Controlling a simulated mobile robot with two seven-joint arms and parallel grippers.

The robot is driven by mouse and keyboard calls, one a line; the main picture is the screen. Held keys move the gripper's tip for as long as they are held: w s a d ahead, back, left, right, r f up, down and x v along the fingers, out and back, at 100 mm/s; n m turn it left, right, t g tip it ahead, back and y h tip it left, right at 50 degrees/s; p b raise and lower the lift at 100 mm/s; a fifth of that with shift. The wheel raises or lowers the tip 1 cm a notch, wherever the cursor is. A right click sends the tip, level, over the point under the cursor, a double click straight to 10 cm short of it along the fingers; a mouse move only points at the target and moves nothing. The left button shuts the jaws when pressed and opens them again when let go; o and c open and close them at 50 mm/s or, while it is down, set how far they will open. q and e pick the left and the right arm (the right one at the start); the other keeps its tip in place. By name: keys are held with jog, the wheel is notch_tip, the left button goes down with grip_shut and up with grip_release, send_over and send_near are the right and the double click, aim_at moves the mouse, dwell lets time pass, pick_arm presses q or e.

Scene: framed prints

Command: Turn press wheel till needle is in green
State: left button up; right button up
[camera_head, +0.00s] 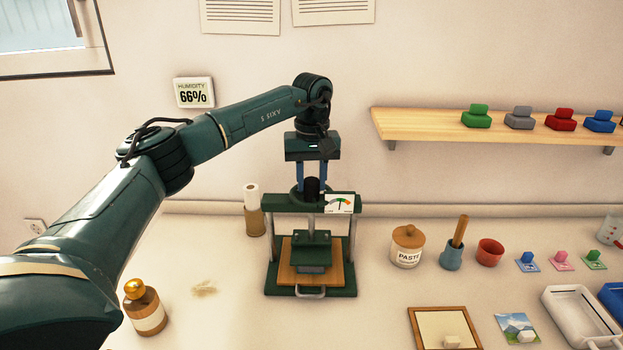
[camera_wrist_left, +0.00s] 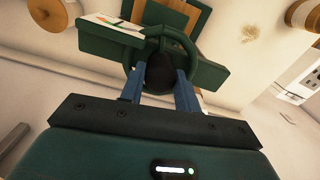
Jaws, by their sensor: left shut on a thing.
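The green press (camera_head: 310,265) stands upright on the bench, with its plate lowered close to a wooden board (camera_head: 285,272). Its green wheel (camera_head: 297,190) sits on top, and a black knob (camera_head: 312,190) rises from it. My left gripper (camera_head: 312,184) points down from above, its blue fingers shut on the knob; the knob also shows between the fingers in the wrist view (camera_wrist_left: 160,74). The white gauge (camera_head: 339,203) on the crossbar has a coloured arc with green and red. Its needle is too small to read surely. My right gripper is not in view.
A brown bottle (camera_head: 145,308) stands front left, a roll (camera_head: 253,210) behind the press's left side. A paste jar (camera_head: 407,246), a mortar (camera_head: 452,253) and a red bowl (camera_head: 489,252) stand to the right. A shelf (camera_head: 450,128) with stamps hangs above.

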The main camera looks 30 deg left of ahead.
pick_arm(q)
jog(key=shift+r, duration=0.15)
jog(key=o, duration=1)
jog(key=shift+r+b, duration=0.55)
jog(key=shift+r, duration=6)
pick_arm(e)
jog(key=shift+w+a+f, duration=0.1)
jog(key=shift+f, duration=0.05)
pick_arm(q)
jog(key=shift+f, duration=0.1)
